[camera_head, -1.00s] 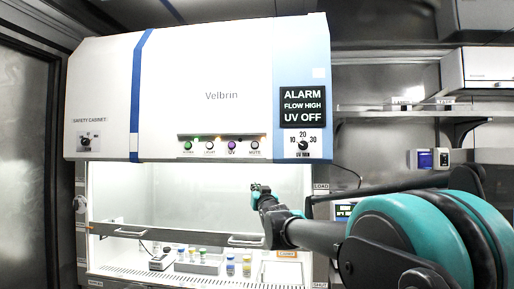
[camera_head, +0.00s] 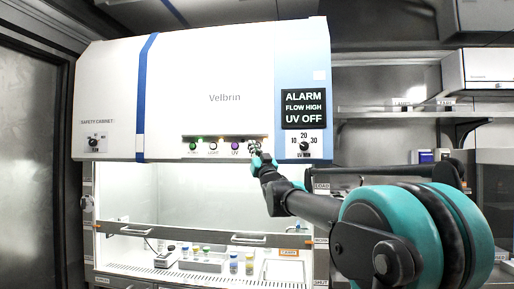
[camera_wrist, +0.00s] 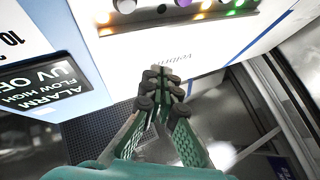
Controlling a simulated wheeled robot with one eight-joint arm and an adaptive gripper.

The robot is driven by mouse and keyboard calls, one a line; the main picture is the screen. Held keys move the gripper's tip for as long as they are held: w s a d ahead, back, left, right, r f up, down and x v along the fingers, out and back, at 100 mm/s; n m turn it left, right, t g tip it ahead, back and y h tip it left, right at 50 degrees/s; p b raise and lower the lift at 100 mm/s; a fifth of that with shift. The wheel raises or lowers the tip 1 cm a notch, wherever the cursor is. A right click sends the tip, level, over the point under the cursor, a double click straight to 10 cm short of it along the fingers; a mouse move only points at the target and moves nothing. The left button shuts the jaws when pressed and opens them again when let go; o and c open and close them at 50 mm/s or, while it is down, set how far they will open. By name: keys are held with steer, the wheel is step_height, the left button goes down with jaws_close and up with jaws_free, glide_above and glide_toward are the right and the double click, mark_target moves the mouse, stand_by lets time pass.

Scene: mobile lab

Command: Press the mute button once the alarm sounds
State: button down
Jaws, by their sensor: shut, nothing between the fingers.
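The alarm display (camera_head: 304,108) reads ALARM, FLOW HIGH, UV OFF, and shows upside down in the wrist view (camera_wrist: 40,85). A row of buttons sits on the cabinet's lower front panel: green (camera_head: 193,146), white LIGHT (camera_head: 213,146) and purple UV (camera_head: 235,146). The mute button, at the right end, is covered by my gripper (camera_head: 255,148) in the head view. In the wrist view the mute button (camera_wrist: 125,5) shows at the top edge, beside a lit orange lamp. My gripper (camera_wrist: 163,76) is shut and empty, fingertips apart from the button in that view. Contact cannot be told from the head view.
A timer knob (camera_head: 304,146) is right of the buttons. Below, the cabinet's sash (camera_head: 180,235) has handles, and vials (camera_head: 233,262) stand inside. A shelf (camera_head: 390,113) is on the right wall.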

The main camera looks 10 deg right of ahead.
steer(key=w+d, duration=0.2)
steer(key=w, duration=0.6)
steer(key=shift+w+d, duration=0.15)
steer(key=shift+d, duration=0.2)
steer(key=shift+w, duration=0.15)
stand_by(1.1)
steer(key=shift+w+d, duration=0.15)
steer(key=shift+w, duration=0.1)
steer(key=shift+w+d, duration=0.15)
steer(key=shift+w, duration=0.35)
stand_by(0.8)
steer(key=shift+s, duration=0.1)
steer(key=shift+s+a, duration=0.3)
steer(key=shift+s, duration=0.5)
steer(key=s, duration=0.1)
steer(key=s+a, duration=0.1)
steer(key=s, duration=0.2)
steer(key=shift+s+a, duration=0.3)
steer(key=shift+s, duration=0.1)
